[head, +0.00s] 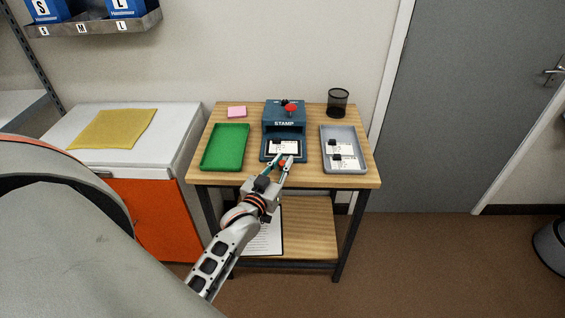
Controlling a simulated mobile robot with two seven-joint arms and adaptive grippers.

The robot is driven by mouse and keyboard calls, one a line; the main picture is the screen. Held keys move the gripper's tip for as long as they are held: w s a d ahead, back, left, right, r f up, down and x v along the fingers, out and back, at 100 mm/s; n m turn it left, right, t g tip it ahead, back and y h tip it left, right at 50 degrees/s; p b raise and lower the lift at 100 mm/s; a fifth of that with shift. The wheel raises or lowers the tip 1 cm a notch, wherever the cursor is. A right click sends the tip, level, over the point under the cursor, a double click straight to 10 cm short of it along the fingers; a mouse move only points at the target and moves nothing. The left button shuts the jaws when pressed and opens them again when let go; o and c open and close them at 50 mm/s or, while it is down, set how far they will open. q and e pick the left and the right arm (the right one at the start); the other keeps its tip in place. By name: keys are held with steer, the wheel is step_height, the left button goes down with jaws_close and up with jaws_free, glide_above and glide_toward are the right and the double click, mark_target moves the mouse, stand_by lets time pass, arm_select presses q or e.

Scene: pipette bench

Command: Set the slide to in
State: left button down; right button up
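The blue stamp machine (284,116), labelled STAMP, stands at the middle of the wooden table. Its slide (270,155) sticks out at the front, with a white card (283,147) lying on it in a dark recess. A small red knob (282,163) shows at the slide's front edge. My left gripper (283,160) reaches in from the front with its two fingers apart, one on each side of the red knob. I cannot tell whether the fingers touch it. My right gripper is not in view.
A green tray (206,163) lies left of the machine, empty. A grey tray (364,167) with cards lies to the right. A pink pad (237,112) and a black mesh cup (338,101) stand at the back. A clipboard (266,238) lies on the lower shelf.

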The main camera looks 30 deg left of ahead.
mark_target(283, 151)
arm_select(q)
steer(key=w+a, duration=0.1)
steer(key=w, duration=0.1)
steer(key=w+a, duration=0.1)
steer(key=w, duration=0.1)
steer(key=w+a, duration=0.2)
steer(key=shift+w, duration=0.3)
steer(key=c, duration=2)
jaws_free()
steer(key=shift+o, duration=0.2)
steer(key=s, duration=0.4)
steer(key=s+d, duration=0.1)
steer(key=s, duration=0.7)
steer(key=shift+d, duration=0.4)
steer(key=shift+o, duration=0.2)
steer(key=shift+w, duration=0.1)
